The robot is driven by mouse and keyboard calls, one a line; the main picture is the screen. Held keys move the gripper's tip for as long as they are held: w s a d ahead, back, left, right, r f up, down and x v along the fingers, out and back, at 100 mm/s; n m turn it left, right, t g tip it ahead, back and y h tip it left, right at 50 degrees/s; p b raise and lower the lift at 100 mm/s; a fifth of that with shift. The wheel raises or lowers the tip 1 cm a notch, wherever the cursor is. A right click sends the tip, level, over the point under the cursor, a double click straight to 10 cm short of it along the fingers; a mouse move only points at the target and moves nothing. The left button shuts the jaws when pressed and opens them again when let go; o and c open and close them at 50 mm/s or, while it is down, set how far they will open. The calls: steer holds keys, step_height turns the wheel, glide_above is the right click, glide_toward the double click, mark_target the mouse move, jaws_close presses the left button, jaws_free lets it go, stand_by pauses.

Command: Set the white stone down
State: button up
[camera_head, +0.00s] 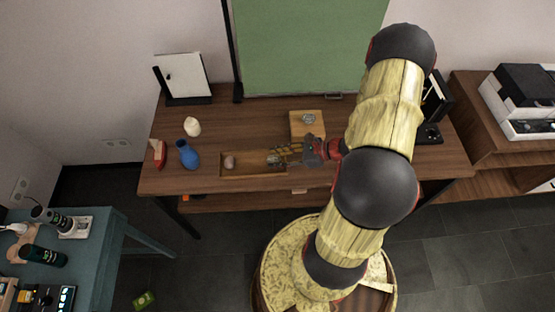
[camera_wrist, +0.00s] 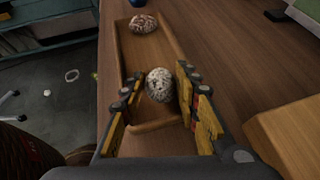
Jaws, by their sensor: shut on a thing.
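My gripper (camera_wrist: 158,90) is shut on the white stone (camera_wrist: 158,85), a pale, dark-speckled oval between its yellow fingers. In the wrist view the stone is over the near end of a long wooden tray (camera_wrist: 112,60). I cannot tell whether it touches the tray floor. A brownish speckled stone (camera_wrist: 143,23) lies at the tray's far end, apart from my gripper. In the head view my gripper (camera_head: 277,158) is at the right part of the tray (camera_head: 252,176), and the brownish stone (camera_head: 229,162) is at the left part.
The wooden table (camera_head: 215,110) also holds a blue vase (camera_head: 187,154), a white rounded object (camera_head: 192,126) and a small red object (camera_head: 159,153) left of the tray. A wooden block (camera_head: 300,131) with a metallic item stands behind my gripper. Bare tabletop lies behind the tray.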

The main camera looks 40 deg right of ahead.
steer(key=shift+f, duration=0.1)
steer(key=o, duration=1.2)
steer(key=shift+c, duration=0.2)
